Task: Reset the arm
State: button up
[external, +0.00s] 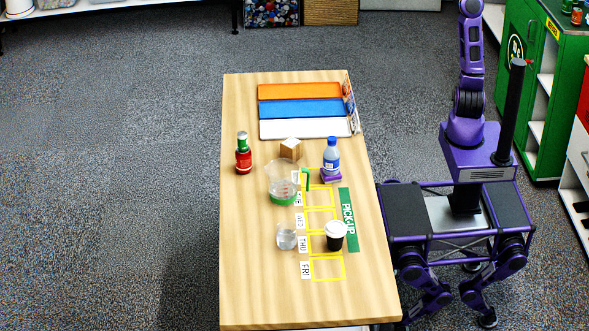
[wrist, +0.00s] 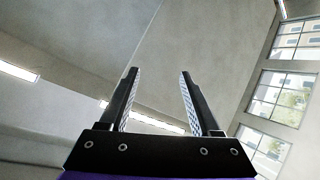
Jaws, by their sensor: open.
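My gripper (wrist: 158,88) shows in the wrist view with its two fingers apart and nothing between them. Behind the fingers are a pale ceiling, light strips and windows, so it points upward. In the external view my purple arm (external: 470,75) rises straight up from my base, right of the table, and leaves the top of the picture. My gripper is out of sight there. The arm is clear of the table and everything on it.
A green shelf unit (external: 545,90) stands right of my arm. Open carpet lies left.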

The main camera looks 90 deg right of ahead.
jog(key=w+d+f+m+h, duration=0.7)
jog(key=w+f+m+h, duration=0.1)
jog(key=f+m+h, duration=0.15)
notch_tip(320, 180, down, 13)
jog(key=w+m+g+h+p, duration=0.2)
jog(key=w+m+g, duration=0.15)
jog(key=m, duration=0.25)
jog(key=s+a+f+g+y, duration=0.1)
jog(key=s+a+f+g, duration=0.3)
jog(key=f, duration=0.7)
jog(key=s+a+f+m+g+p, duration=0.1)
jog(key=s+a+f+g, duration=0.3)
jog(key=f, duration=0.6)
jog(key=s+a+f+g+y, duration=0.1)
jog(key=s+a+f, duration=0.1)
jog(key=a+f, duration=0.65)
jog(key=s+f+g, duration=0.2)
jog(key=s+f, duration=0.1)
jog(key=f, duration=0.4)
jog(key=s+d+f+g+h, duration=0.1)
jog(key=s+f+g, duration=0.2)
jog(key=f, duration=0.4)
jog(key=s+d+f+n+g+h, duration=0.1)
jog(key=s+f+g, duration=0.2)
jog(key=s+f, duration=0.2)
notch_tip(320, 180, down, 2)
jog(key=shift+s+d+f, duration=0.15)
jog(key=shift+d, duration=0.1)
jog(key=shift+g, duration=0.25)
